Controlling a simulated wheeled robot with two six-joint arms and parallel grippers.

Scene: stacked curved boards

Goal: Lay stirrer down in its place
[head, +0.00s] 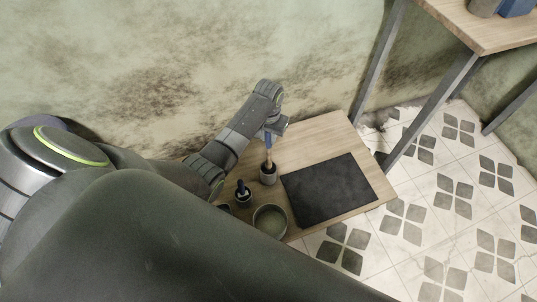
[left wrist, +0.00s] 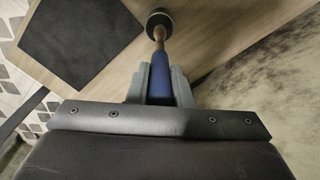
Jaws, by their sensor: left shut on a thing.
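My left gripper (head: 272,132) is shut on the blue handle of the stirrer (head: 267,151). In the left wrist view the blue handle (left wrist: 160,75) lies between both fingers (left wrist: 160,82). Its brown shaft points away from the gripper, down towards a small dark round pot (head: 268,176). The pot also shows in the left wrist view (left wrist: 158,15). The shaft's far end meets the pot's opening; I cannot tell how deep it sits. My right gripper is not in view.
A wooden table (head: 310,138) carries a black square mat (head: 327,190) right of the pot. A green-grey bowl (head: 270,221) and a second small pot (head: 243,199) with a dark blue-handled thing stand nearby. A stained wall (head: 160,80) is behind; a higher wooden table (head: 480,28) stands at upper right.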

